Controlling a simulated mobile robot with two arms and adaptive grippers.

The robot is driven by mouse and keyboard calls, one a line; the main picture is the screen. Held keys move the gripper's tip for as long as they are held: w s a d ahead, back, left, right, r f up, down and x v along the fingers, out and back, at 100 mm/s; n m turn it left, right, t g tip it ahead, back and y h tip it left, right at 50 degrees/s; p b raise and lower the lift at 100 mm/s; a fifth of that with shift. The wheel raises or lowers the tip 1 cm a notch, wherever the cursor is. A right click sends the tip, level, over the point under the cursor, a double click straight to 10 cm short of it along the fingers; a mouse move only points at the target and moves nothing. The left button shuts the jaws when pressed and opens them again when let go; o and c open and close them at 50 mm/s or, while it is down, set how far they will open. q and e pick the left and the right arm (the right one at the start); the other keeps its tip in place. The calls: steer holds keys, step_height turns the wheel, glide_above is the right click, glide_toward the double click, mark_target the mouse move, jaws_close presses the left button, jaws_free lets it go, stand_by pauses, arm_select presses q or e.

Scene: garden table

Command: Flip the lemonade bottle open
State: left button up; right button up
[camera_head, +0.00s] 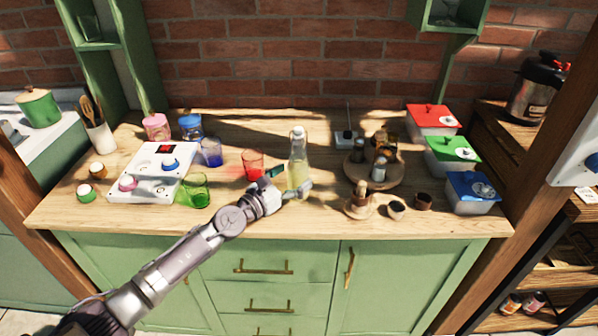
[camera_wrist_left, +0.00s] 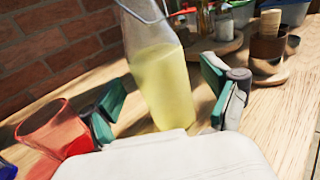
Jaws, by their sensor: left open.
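The lemonade bottle (camera_head: 298,158) is clear glass with pale yellow liquid and a light stopper on top. It stands upright on the wooden counter. My left gripper (camera_head: 287,184) is low at the bottle, with its fingers open. In the left wrist view the bottle (camera_wrist_left: 160,80) stands between the two teal finger pads of the gripper (camera_wrist_left: 162,100), with a gap visible on each side. The bottle's top is cut off in that view, where a wire shows at its neck. My right gripper is not in view.
A red glass (camera_head: 252,163) stands just left of the bottle. Green (camera_head: 195,191) and blue (camera_head: 210,152) glasses are further left. A round wooden tray (camera_head: 350,172) with small jars stands to the right, behind a small wooden pot (camera_head: 358,205).

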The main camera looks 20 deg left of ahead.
arm_select(q)
steer(key=shift+x, duration=1.4)
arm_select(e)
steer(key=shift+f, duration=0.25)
arm_select(q)
steer(key=shift+c, duration=0.2)
steer(key=c, duration=1.6)
jaws_close()
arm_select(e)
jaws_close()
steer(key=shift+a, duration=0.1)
